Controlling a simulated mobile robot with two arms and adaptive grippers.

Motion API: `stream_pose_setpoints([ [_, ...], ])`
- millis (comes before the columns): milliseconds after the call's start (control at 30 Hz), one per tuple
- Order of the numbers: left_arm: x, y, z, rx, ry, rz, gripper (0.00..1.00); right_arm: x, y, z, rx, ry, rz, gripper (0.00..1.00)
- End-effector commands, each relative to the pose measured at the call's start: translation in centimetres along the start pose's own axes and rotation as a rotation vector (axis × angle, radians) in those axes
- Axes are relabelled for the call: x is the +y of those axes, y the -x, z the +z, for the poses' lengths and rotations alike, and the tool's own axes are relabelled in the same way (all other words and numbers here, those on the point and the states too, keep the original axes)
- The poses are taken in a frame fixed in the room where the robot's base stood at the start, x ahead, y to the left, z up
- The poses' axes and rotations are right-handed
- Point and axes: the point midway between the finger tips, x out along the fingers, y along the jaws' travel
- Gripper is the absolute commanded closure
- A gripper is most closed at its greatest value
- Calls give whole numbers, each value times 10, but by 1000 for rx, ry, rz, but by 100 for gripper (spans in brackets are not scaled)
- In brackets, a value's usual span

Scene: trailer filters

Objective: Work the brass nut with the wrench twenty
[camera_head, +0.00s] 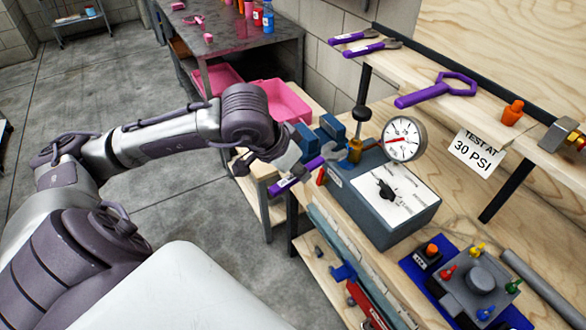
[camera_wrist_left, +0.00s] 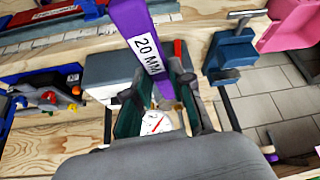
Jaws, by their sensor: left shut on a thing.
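My left gripper (camera_head: 268,168) is shut on the purple handle of a wrench (camera_head: 300,175). In the left wrist view the handle (camera_wrist_left: 137,38) bears a "20 MM" label, and my left gripper's fingers (camera_wrist_left: 158,105) close on it from both sides. The wrench's grey open end is close to the brass nut (camera_head: 355,150) on the grey test box (camera_head: 385,205). I cannot tell whether its jaw is around the nut. My right gripper is not in view.
A round gauge (camera_head: 404,139) stands beside the nut, also seen in the left wrist view (camera_wrist_left: 155,123). More purple-handled tools (camera_head: 437,90) lie on the upper shelf (camera_head: 490,100). A pink bin (camera_head: 285,103) stands further back.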

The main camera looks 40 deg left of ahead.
Motion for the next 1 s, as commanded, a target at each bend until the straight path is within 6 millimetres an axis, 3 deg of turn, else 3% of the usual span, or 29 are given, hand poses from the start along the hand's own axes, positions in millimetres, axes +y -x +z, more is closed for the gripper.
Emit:
stream_pose_setpoints([
  [467, 0, -25, -17, 2, -1, 1, 100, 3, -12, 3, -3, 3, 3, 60],
  [1000, 0, -40, -46, 2, 0, 1, 100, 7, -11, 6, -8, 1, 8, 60],
])
